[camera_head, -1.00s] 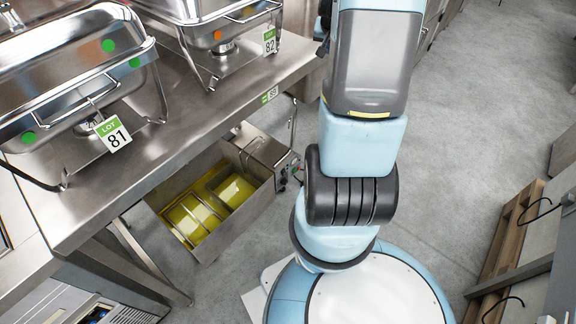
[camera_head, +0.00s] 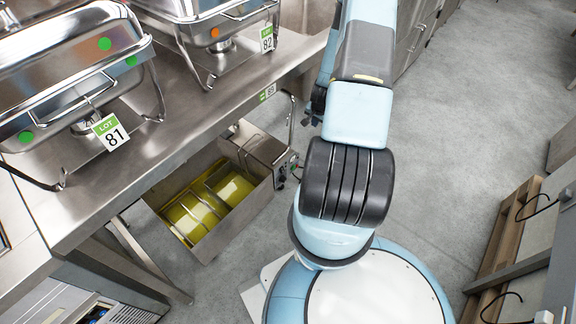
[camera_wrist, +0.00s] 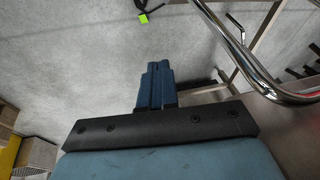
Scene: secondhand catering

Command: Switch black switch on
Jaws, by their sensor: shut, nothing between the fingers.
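A steel fryer (camera_head: 215,235) with yellow oil in its basin stands on the floor, partly under the steel table. Its control box (camera_head: 262,152) is at the back right of the basin. Small dark controls (camera_head: 281,172) show on the box's right face, too small to tell which is the black switch or how it is set. In the wrist view my gripper (camera_wrist: 157,66) is shut and empty, its blue fingers together above the grey floor. In the head view my arm hides most of the gripper. No switch shows in the wrist view.
The steel table (camera_head: 165,140) carries chafing dishes with lot tags 81 and 82. In the wrist view a bent chrome tube (camera_wrist: 245,62) runs close to the right of my fingers. A wooden pallet (camera_head: 505,235) stands at right. The grey floor (camera_head: 450,130) beyond my arm is clear.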

